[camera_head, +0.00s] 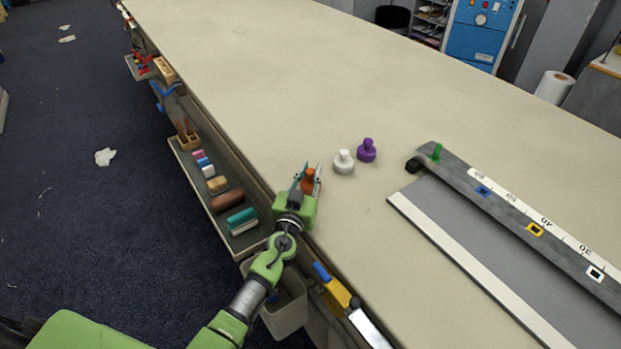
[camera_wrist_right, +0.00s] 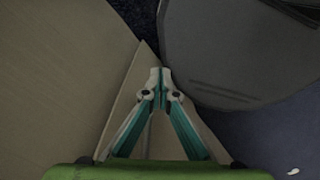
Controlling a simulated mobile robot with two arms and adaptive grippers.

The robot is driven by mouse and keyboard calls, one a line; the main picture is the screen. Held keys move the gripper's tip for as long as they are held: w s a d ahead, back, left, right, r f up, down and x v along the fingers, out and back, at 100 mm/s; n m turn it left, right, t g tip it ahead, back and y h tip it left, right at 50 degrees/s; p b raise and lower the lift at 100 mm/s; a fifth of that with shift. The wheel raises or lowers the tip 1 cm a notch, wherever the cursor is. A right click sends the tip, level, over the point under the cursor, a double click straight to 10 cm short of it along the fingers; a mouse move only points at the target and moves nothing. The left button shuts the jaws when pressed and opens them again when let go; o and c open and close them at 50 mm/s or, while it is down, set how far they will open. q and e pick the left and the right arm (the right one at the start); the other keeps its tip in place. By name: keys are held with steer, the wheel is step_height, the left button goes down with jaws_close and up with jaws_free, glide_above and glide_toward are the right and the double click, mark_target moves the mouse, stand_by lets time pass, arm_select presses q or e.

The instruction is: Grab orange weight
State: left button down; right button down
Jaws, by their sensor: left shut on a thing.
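The orange weight (camera_head: 309,179) is at the near left edge of the long cloth table (camera_head: 300,80). My left gripper (camera_head: 307,175) is shut on it, with the fingers on its sides. The fingers and gripper body hide part of the weight, and I cannot tell whether it touches the table. My right gripper (camera_wrist_right: 160,73) shows in the right wrist view with its fingertips together and nothing between them.
A white weight (camera_head: 343,162) and a purple weight (camera_head: 366,150) stand just right of my left gripper. A grey board with a ruler (camera_head: 520,215) lies at the right. A shelf (camera_head: 215,190) with several blocks hangs along the table's left side. The far tabletop is clear.

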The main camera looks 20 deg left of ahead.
arm_select(q)
steer(key=shift+r, duration=0.3)
